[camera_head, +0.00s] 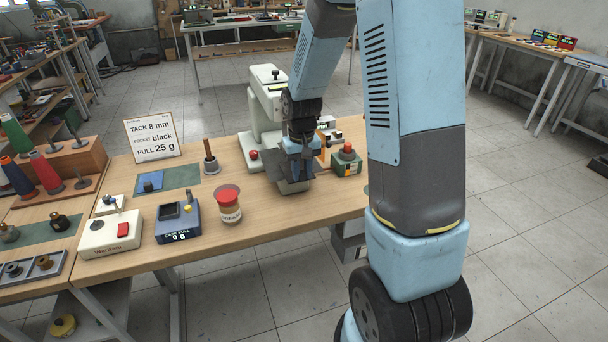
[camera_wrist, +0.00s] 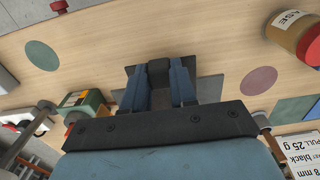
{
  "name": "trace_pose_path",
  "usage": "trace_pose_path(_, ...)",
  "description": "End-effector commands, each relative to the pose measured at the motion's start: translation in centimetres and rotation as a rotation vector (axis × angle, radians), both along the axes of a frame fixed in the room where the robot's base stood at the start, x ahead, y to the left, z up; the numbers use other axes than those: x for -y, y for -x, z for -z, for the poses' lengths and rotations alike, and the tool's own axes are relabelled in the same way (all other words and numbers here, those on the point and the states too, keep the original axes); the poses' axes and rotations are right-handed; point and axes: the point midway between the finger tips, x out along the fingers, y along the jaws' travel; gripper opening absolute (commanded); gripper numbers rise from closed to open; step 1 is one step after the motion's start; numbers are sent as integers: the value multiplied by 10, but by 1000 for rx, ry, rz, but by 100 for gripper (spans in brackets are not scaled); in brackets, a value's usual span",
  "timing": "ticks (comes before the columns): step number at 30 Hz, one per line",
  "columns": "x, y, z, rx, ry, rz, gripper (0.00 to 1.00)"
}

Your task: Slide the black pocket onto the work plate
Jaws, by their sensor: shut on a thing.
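My gripper (camera_wrist: 158,68) is shut on a small black block-like part of the black pocket (camera_wrist: 158,66), which shows between the fingertips. A dark flat sheet, seemingly the pocket's body, spreads out around the fingertips. The grey work plate (camera_wrist: 211,88) shows beside and partly under it, mostly hidden by my fingers. In the head view my gripper (camera_head: 297,172) points down at the grey work plate (camera_head: 293,187), in front of the pale sewing machine (camera_head: 262,110). I cannot tell how far the pocket overlaps the plate.
A red-topped jar (camera_head: 229,204), a blue gauge (camera_head: 178,220) and a white box with a red switch (camera_head: 110,232) stand left. A green box with a red button (camera_head: 346,160) is close right. A blue pocket (camera_head: 151,182) lies on a green mat. A sign (camera_head: 152,139) stands behind.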

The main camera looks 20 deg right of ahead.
Motion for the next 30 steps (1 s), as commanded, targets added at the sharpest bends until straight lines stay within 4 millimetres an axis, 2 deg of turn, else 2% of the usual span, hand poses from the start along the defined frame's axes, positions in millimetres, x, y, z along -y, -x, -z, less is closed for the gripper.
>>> trace_pose_path(21, -1, -45, 0, -1, 0, -1, 0)
trace_pose_path(30, -1, -45, 8, 0, 0, -2, 0)
